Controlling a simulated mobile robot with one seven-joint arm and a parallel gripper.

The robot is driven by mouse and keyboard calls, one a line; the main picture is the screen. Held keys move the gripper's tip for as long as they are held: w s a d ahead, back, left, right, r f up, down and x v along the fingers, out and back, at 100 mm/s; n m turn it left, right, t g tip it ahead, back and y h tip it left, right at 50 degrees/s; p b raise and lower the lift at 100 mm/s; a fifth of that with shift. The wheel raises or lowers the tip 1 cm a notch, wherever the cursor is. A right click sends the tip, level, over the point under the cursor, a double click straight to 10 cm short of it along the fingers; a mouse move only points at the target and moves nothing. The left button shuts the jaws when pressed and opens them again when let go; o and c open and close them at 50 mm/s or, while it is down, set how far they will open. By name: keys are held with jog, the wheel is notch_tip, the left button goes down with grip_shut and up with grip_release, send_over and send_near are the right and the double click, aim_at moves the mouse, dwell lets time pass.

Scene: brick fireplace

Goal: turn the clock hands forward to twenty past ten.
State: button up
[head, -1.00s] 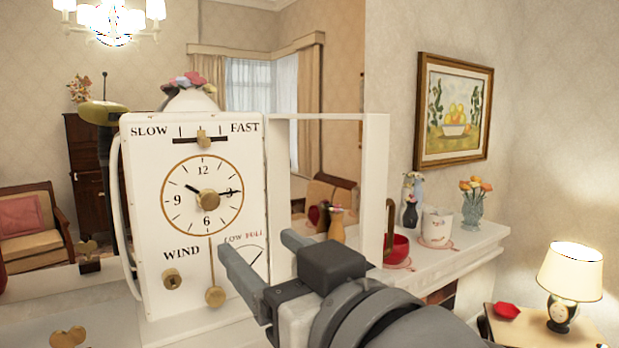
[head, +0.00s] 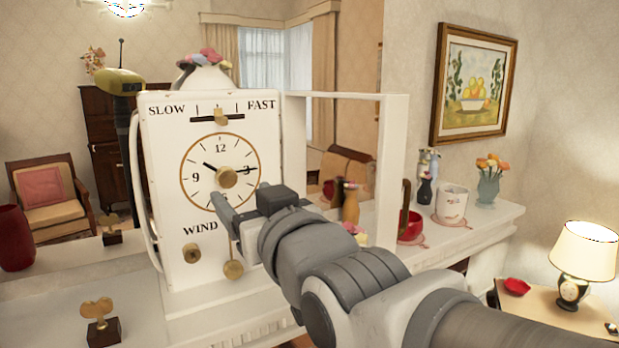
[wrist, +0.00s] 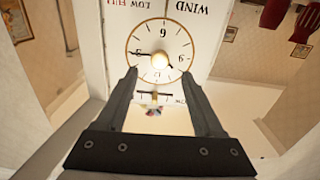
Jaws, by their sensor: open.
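The white clock (head: 160,135) stands upright on the mantel shelf. Its round dial (head: 192,195) has a gold rim and a brass centre knob (head: 227,177). The short hand points near 10 and the long hand near 3, about quarter past ten. My gripper (head: 238,193) is in front of the dial's lower part, fingers open and empty. The upside-down wrist view shows the dial (wrist: 143,35) and knob (wrist: 160,61) ahead, with the gripper (wrist: 160,73) fingertips apart on either side of the knob's line. I cannot tell the remaining gap to the knob.
The clock's white open door frame (head: 394,170) stands right of the dial. A pendulum-like brass disc (head: 233,269) and winding knob (head: 192,253) sit below the dial. A brass key on a stand (head: 103,322) is at the front left. A red bowl (head: 412,228) is to the right.

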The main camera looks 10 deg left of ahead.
aim_at(229, 181)
jog(key=shift+p+x, duration=0.55)
jog(key=shift+x, duration=2.5)
grip_shut()
